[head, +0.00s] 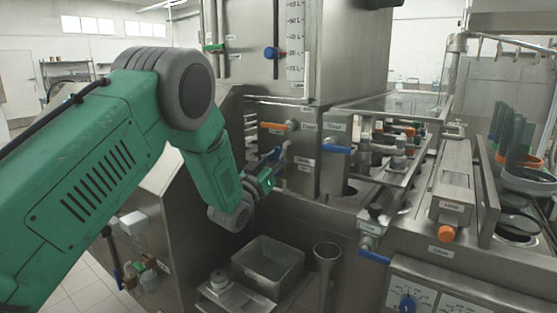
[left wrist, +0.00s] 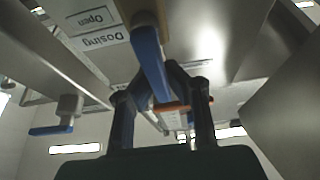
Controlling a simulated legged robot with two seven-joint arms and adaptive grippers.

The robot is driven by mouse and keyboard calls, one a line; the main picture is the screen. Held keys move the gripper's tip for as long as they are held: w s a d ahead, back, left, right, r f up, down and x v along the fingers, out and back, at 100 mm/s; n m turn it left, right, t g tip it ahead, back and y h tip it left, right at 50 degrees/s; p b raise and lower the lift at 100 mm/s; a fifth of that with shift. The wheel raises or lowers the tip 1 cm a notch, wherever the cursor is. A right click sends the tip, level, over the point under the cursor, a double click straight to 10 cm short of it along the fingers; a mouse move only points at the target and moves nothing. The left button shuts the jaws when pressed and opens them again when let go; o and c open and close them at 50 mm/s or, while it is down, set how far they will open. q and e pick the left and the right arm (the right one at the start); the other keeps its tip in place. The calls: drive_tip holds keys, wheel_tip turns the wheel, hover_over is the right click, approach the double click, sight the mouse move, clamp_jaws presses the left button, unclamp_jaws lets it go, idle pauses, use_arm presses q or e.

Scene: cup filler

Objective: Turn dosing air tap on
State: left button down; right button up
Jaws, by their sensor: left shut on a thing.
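In the left wrist view, a blue tap handle (left wrist: 150,62) hangs beside labels reading "Dosing" and "Open" (left wrist: 95,27). My left gripper (left wrist: 162,92) has its two dark fingers on either side of this handle, shut on its lower end. In the head view, my left gripper (head: 266,177) is at the left face of the steel machine, below an orange-handled tap (head: 272,126). The blue handle shows only as a small piece (head: 277,152) there, mostly hidden by the fingers. My right gripper is in neither view.
Another blue tap (head: 337,149) sits just right of my gripper, and a lower blue tap (head: 374,257) is at the front. A steel bin (head: 267,264) and an upright tube (head: 326,253) stand below. The left wrist view shows another blue handle (left wrist: 50,130) at left.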

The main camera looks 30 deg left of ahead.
use_arm(q)
drive_tip(key=shift+s+f+m, duration=0.15)
drive_tip(key=shift+f+m, duration=0.15)
drive_tip(key=shift+f, duration=0.25)
drive_tip(key=c, duration=1.6)
unclamp_jaws()
drive_tip(key=shift+c, duration=0.2)
drive_tip(key=shift+o, duration=0.5)
drive_tip(key=shift+s+a+r, duration=0.1)
drive_tip(key=shift+s+r, duration=0.05)
drive_tip(key=shift+r, duration=0.15)
drive_tip(key=v, duration=1.2)
drive_tip(key=shift+a, duration=0.15)
drive_tip(key=shift+f, duration=0.1)
